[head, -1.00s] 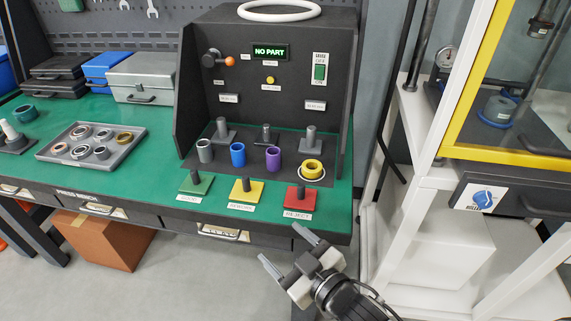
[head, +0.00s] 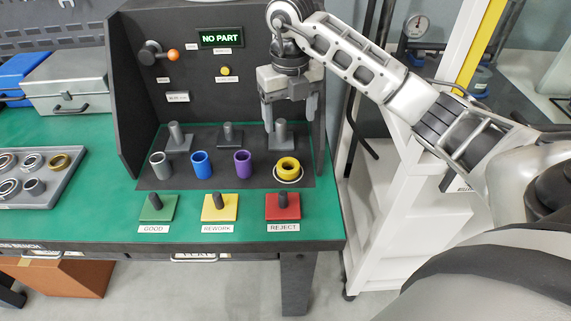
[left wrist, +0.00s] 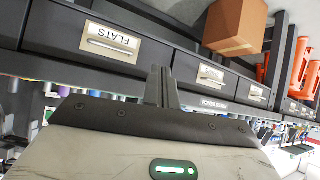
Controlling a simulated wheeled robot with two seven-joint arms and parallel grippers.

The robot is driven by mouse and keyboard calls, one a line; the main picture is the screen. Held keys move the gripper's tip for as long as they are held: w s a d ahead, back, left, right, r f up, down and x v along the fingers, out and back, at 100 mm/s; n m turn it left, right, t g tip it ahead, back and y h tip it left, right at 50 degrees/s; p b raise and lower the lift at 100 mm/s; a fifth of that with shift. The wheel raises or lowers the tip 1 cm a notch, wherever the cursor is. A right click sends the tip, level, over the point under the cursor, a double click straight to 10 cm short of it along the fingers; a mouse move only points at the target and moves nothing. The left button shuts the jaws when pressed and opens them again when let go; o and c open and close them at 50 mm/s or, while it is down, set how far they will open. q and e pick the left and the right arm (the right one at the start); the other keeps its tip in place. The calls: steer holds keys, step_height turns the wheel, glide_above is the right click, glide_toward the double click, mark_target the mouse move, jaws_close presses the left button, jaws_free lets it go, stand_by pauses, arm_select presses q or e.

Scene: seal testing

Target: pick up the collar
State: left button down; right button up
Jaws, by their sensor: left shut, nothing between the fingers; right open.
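The yellow collar (head: 288,166) is a short, thick ring near the right front of the dark test station, with a white ring (head: 289,179) showing around its base. To its left stand a purple sleeve (head: 242,163), a blue sleeve (head: 201,164) and a grey sleeve (head: 160,164). My right gripper (head: 290,115) is open and empty, fingers pointing down, above and behind the yellow collar in the picture. It overlaps the rightmost grey post (head: 281,137); I cannot tell the gap. My left gripper (left wrist: 159,75) is shut and empty in the left wrist view, in front of the drawers.
Green (head: 158,208), yellow (head: 220,208) and red (head: 283,206) pegged plates line the bench front. The station's panel (head: 190,85) stands behind, its display reading NO PART. A grey tray of rings (head: 65,190) is at left. A white frame (head: 400,180) stands right of the bench.

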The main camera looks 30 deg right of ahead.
glide_above(289, 161)
steer(key=s+a, duration=0.1)
steer(key=s, duration=0.1)
steer(key=f, duration=0.8)
steer(key=shift+a+f+p, duration=0.2)
steer(key=shift+f+p, duration=0.15)
steer(key=shift+f, duration=0.05)
steer(key=shift+d+f+p, duration=0.15)
steer(key=shift+f+p, duration=0.4)
steer(key=shift+f, duration=2.15)
steer(key=c, duration=1.2)
arm_select(q)
steer(key=shift+s+a+r, duration=0.15)
steer(key=shift+r, duration=0.2)
arm_select(e)
steer(key=shift+w+r, duration=0.1)
steer(key=shift+c, duration=0.9)
steer(key=shift+r, duration=0.1)
